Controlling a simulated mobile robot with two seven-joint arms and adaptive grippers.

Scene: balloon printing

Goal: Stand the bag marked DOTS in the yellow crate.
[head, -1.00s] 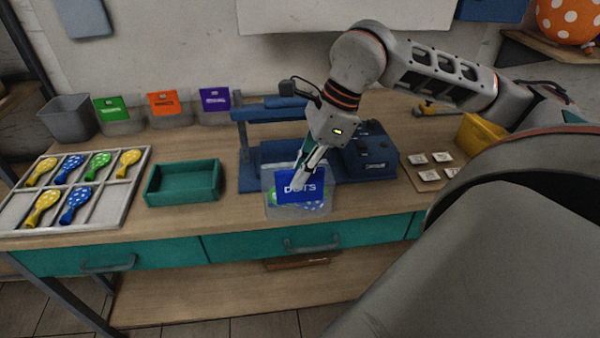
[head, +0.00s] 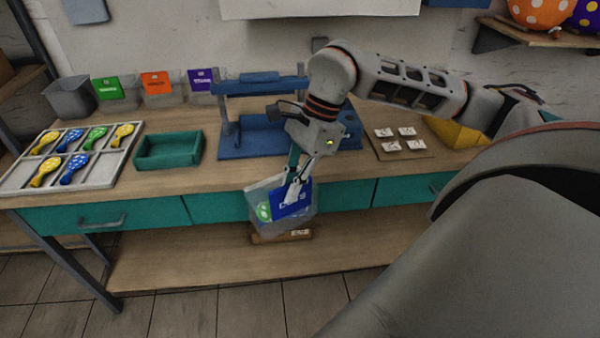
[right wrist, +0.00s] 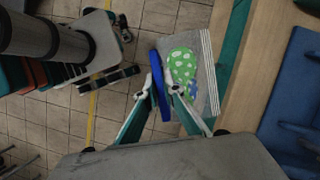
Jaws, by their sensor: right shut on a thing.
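The bag marked DOTS (head: 265,211) is a clear bag with a blue label and a green dotted balloon inside. My right gripper (head: 295,190) is shut on its top, by the label, and holds it in the air in front of the table's front edge, slightly tilted. In the right wrist view the bag (right wrist: 205,85) hangs from the fingers (right wrist: 163,88), with green and blue dotted balloons showing. The yellow crate (head: 455,132) stands at the right of the table, partly hidden behind my right arm. My left gripper is not in view.
A blue press (head: 250,143) stands mid-table, with a square-card board (head: 400,150) to its right. A green tray (head: 168,150) and a white balloon tray (head: 108,170) are at left. Several labelled bags (head: 158,90) stand behind. A box (head: 280,236) lies on the lower shelf.

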